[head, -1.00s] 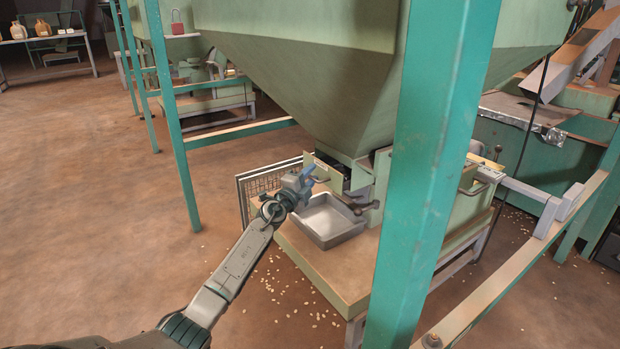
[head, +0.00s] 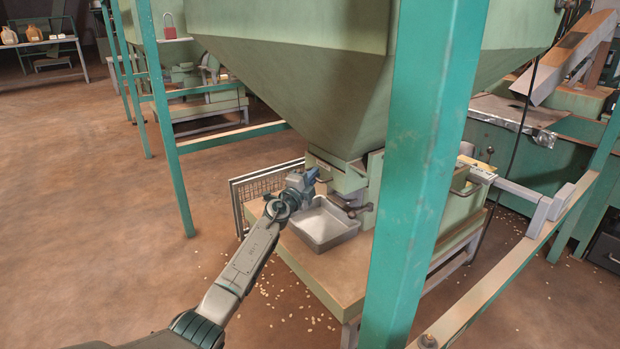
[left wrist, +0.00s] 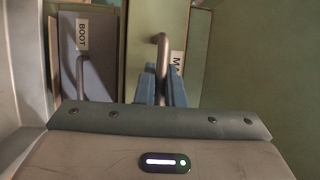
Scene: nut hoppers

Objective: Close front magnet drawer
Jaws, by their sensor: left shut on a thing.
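My left gripper's blue fingers (left wrist: 161,90) are shut on this handle. In the head view my left gripper (head: 311,178) is at the drawer front, under the hopper, just above the metal pan. The drawer front now sits close to the hopper's lower housing; whether it is flush I cannot tell. My right gripper is out of view.
A grey metal pan (head: 325,222) sits on the stand (head: 345,280) below the drawer. A drawer labelled "BOOT" (left wrist: 82,50) is beside the magnet drawer in the left wrist view. A teal post (head: 415,190) rises at the right. A wire-mesh panel (head: 265,183) stands behind my gripper.

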